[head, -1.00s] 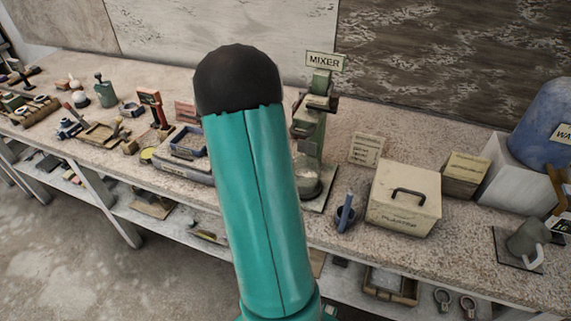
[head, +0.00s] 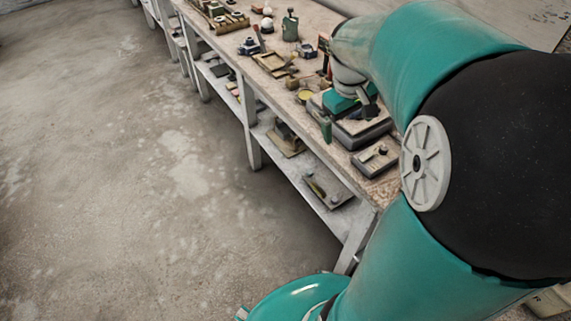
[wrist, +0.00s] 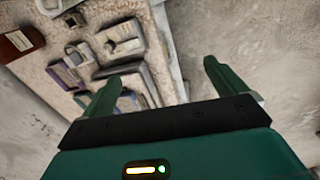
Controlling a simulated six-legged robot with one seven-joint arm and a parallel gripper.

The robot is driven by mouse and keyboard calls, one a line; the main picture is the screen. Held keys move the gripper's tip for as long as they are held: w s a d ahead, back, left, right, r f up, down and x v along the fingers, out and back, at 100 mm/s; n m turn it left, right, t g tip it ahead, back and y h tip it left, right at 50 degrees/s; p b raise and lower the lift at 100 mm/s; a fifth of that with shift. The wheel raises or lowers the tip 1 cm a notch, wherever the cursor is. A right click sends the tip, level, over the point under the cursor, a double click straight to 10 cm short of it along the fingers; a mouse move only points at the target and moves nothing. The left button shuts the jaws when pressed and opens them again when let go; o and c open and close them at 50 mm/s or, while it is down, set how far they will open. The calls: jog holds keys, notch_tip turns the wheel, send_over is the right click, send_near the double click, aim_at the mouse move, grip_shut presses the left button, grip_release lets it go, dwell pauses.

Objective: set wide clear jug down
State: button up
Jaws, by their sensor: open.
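I cannot make out the wide clear jug in either current view. My gripper (wrist: 160,72) is open, with its two green fingers well apart and nothing seen between them. In the head view my gripper (head: 345,112) hangs over the workbench (head: 318,18), near its front edge, above dark boxes and trays. My arm hides the right part of the bench, where the mixer stood in the earlier frame.
A dark tray (head: 362,132) and a small box (head: 376,160) lie by the bench's front edge. A wooden tray (head: 272,63) and a green bottle (head: 290,25) stand farther along. A lower shelf (head: 290,172) holds some items. The floor (head: 150,200) at left is clear.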

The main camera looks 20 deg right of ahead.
jog(key=s+a+r+t, duration=0.1)
jog(key=s+a, duration=0.2)
jog(key=a, duration=0.3)
jog(key=s+a+r+t+y, duration=0.1)
jog(key=s+a+r+t, duration=0.1)
jog(key=a, duration=0.5)
jog(key=s+a+r+m+t+y, duration=0.1)
jog(key=s+a+t, duration=0.1)
jog(key=s+a, duration=0.2)
jog(key=a, duration=0.3)
jog(key=shift+s+r, duration=0.15)
jog(key=shift+r, duration=0.25)
jog(key=shift+a, duration=0.1)
